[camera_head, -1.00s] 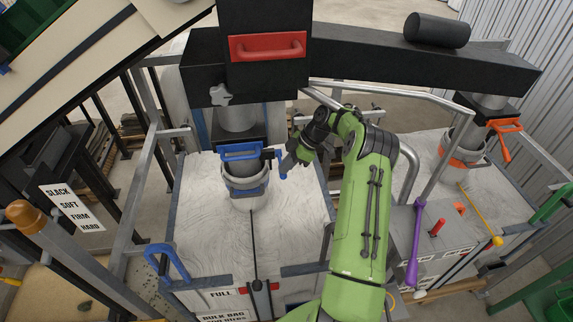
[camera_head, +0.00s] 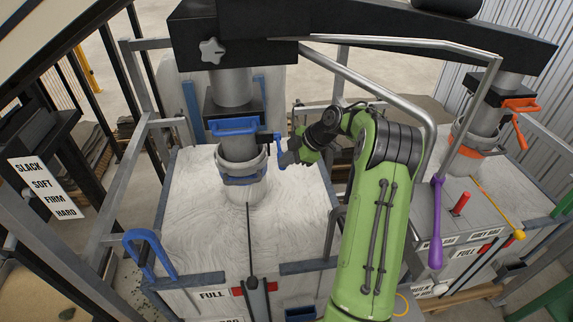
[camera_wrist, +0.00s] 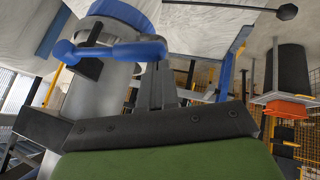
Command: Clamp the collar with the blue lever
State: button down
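The collar (camera_head: 243,170) is a pale ring with a blue band around the grey spout above the left white bag. A blue bracket (camera_head: 233,126) sits above it. The small blue lever (camera_head: 279,150) hangs at the collar's right side. My gripper (camera_head: 286,158) is right beside the lever, reaching in from the right. In the wrist view the blue lever (camera_wrist: 120,51) lies across the upper left, its rounded end at the tip of a grey finger (camera_wrist: 158,88). I cannot tell whether the fingers are closed around it.
A blue curved handle (camera_head: 150,255) stands at the left bag's front corner. A second spout with an orange collar (camera_head: 468,145) is at the right. Metal frame rails surround the bags.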

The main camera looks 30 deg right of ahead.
jog(key=shift+w+f+n+t+h+b, duration=0.15)
jog(key=shift+f+t+b, duration=0.55)
jog(key=shift+b, duration=1.35)
jog(key=shift+s+f+n+t+h+b, duration=0.2)
jog(key=shift+f+b, duration=0.95)
jog(key=shift+b, duration=0.95)
jog(key=shift+w+f+n+t+h+b, duration=0.15)
jog(key=shift+f+n+t+b, duration=0.2)
jog(key=shift+f+b, duration=1.15)
jog(key=shift+r+b, duration=0.45)
jog(key=shift+b, duration=0.1)
jog(key=shift+r, duration=0.1)
